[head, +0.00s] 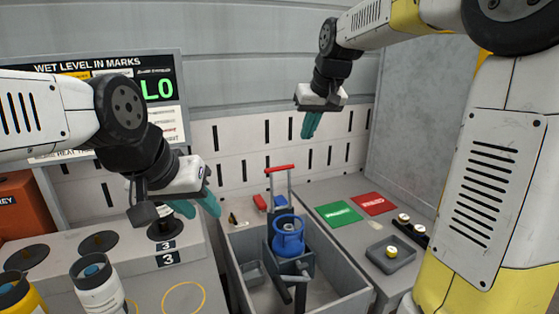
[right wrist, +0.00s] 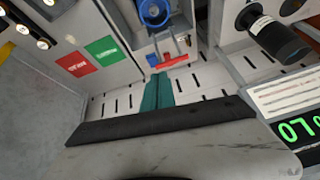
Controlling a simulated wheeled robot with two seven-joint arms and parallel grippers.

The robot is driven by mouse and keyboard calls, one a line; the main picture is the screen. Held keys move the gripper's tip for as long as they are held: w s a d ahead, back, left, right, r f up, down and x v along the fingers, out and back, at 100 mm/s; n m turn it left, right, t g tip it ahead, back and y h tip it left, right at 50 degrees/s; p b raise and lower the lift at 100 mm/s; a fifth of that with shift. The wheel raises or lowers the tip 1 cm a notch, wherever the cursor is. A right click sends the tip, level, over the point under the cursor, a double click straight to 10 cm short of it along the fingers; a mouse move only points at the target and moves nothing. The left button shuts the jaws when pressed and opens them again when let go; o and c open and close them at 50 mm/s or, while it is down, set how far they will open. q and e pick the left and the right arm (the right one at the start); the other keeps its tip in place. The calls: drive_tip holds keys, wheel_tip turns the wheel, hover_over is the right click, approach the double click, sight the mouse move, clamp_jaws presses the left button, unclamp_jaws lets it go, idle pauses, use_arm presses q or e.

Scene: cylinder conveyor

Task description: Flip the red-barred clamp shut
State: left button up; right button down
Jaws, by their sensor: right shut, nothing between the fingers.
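The clamp's red bar (head: 280,168) sits atop two grey uprights and stands raised behind a blue cylinder (head: 287,240). The cylinder stands in a grey holder inside a grey tub (head: 347,301). In the right wrist view the red bar (right wrist: 173,61) shows just beyond my fingertips, with the blue cylinder (right wrist: 153,12) at the top edge. My right gripper (head: 308,134) is shut and empty, above and to the right of the bar; its teal fingers also show in the right wrist view (right wrist: 157,80). My left gripper (head: 198,211) is open and empty, left of the tub.
A green pad (head: 338,213) and a red pad (head: 373,203) lie on the right counter near a small grey tray (head: 391,258). A white bottle (head: 98,290) stands at the lower left. A slotted back wall (head: 235,150) rises behind the tub.

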drive_tip(key=w+a+f+n, duration=0.1)
drive_tip(key=w+a+f, duration=0.3)
drive_tip(key=w+a, duration=0.3)
drive_tip(key=w, duration=0.4)
drive_tip(key=shift+w, duration=0.15)
drive_tip(key=shift+a, duration=0.1)
drive_tip(key=x, duration=1)
drive_tip(key=shift+s+d+f, duration=0.1)
drive_tip(key=shift+s+d, duration=0.2)
drive_tip(key=shift+s, duration=0.4)
drive_tip(key=shift+s+d+f, duration=0.15)
drive_tip(key=shift+s+d, duration=0.15)
drive_tip(key=shift+s, duration=0.35)
drive_tip(key=shift+s+d+f, duration=0.1)
drive_tip(key=shift+s+d, duration=0.2)
drive_tip(key=shift+s, duration=0.4)
